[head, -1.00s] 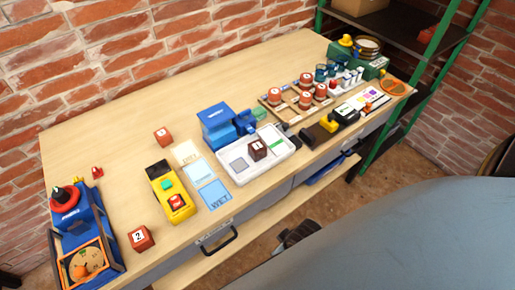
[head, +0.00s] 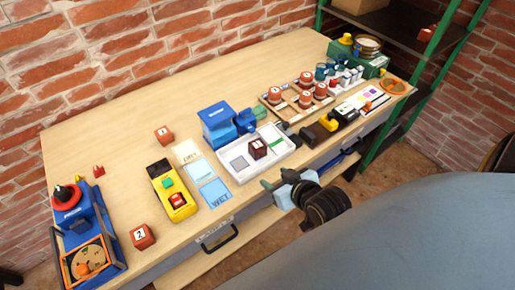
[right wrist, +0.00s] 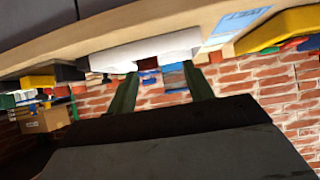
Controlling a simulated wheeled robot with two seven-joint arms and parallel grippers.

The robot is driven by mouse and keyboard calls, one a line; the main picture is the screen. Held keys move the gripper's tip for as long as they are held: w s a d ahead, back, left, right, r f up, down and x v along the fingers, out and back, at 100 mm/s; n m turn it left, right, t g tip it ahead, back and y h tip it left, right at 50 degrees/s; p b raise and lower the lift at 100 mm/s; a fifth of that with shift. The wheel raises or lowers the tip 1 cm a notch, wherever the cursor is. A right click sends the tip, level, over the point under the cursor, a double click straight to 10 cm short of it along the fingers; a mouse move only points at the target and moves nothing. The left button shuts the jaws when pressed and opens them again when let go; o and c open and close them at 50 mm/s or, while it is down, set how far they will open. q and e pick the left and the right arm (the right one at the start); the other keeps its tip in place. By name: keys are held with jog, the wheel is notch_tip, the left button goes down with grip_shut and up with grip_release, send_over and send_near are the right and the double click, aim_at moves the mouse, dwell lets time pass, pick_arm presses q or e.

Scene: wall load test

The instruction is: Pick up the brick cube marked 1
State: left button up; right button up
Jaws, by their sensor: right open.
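Three brick-red cubes stand on the bench in the head view. One (head: 164,135) is at the back left, and a darker one (head: 257,149) sits in the white tray (head: 240,176); their small labels are hard to read. A third cube (head: 143,237), near the front left, reads 2. My right gripper (head: 277,180) is open and empty at the bench's front edge, in front of the tray and apart from the cubes. In the right wrist view its green fingers (right wrist: 160,72) are spread, with the tray (right wrist: 150,50) beyond them. My left gripper is not in view.
A blue machine (head: 217,125) stands behind the tray. A yellow box with buttons (head: 172,192) and the WET card (head: 214,193) lie left of it. Capped jars on a wooden rack (head: 290,112) stand to the right. The bench's back left is mostly clear.

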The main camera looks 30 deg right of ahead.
aim_at(261, 150)
jog(key=w+d+f, duration=0.1)
jog(key=w, duration=0.2)
jog(key=w+t, duration=0.1)
jog(key=w, duration=0.2)
jog(key=w+d+f+t+b, duration=0.1)
jog(key=w, duration=0.2)
jog(key=shift+w+d+f+m+h, duration=0.25)
jog(key=shift+d+f+m+h, duration=0.05)
jog(key=shift+d+f+m, duration=0.1)
jog(key=shift+r+b+x, duration=0.1)
jog(key=shift+b+x, duration=0.15)
jog(key=shift+x, duration=1.1)
jog(key=shift+r+b+x, duration=0.15)
jog(key=shift+b+x, duration=0.1)
jog(key=shift+x, duration=1.1)
jog(key=shift+w+d, duration=0.1)
jog(key=shift+r, duration=0.1)
jog(key=c, duration=0.8)
